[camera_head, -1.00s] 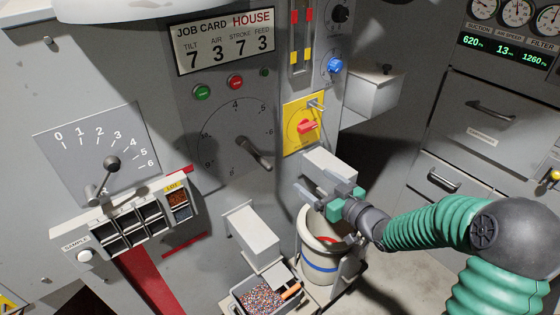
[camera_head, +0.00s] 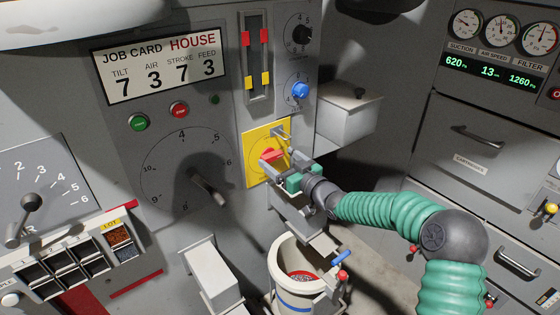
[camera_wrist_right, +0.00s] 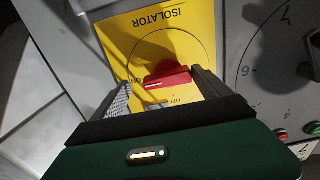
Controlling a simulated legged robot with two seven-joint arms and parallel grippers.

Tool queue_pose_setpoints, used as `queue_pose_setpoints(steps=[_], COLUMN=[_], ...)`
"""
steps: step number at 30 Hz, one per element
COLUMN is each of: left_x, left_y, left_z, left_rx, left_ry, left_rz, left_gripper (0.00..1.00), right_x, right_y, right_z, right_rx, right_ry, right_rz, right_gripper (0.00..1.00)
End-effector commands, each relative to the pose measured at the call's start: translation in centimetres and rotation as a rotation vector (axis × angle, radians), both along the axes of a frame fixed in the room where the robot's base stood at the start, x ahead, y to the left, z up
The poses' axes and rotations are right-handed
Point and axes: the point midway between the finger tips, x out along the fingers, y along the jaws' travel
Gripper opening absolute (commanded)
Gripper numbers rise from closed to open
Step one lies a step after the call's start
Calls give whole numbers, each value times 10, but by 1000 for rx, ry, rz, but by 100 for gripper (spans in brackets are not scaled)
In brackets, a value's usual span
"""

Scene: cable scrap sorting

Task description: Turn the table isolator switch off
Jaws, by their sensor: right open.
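The isolator switch is a red handle (camera_head: 269,156) on a yellow plate (camera_head: 254,135) on the grey machine wall. In the right wrist view the red handle (camera_wrist_right: 168,78) lies nearly level, and the yellow plate (camera_wrist_right: 130,45) reads ISOLATOR upside down. A pale mark is at the handle's left end, near small lettering; "OFF" lettering shows below the handle. My right gripper (camera_head: 279,162) is open at the plate. In its wrist view the right gripper (camera_wrist_right: 160,86) has one finger on each side of the handle; I cannot tell whether they touch it. My left gripper is not in view.
A metal hasp (camera_head: 283,134) sticks out at the plate's upper right. A grey box (camera_head: 348,120) projects to the right. A white bucket (camera_head: 292,300) stands below the arm. A large dial (camera_head: 187,170) is left of the plate.

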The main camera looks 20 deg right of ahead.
Motion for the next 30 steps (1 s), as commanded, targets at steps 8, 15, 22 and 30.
queue_pose_setpoints(steps=[8,15,22,30], left_x=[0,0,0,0], left_y=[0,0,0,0], left_z=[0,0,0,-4], left_rx=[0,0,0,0], left_ry=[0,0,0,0], left_rz=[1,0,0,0], left_gripper=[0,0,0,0], right_x=[0,0,0,0], right_y=[1,0,-1,0], right_z=[1,0,-1,-2], right_rx=[-1,1,1,-36], right_ry=[-1,-1,1,-11], right_rz=[1,2,0,1], right_gripper=[81,49,25,25])
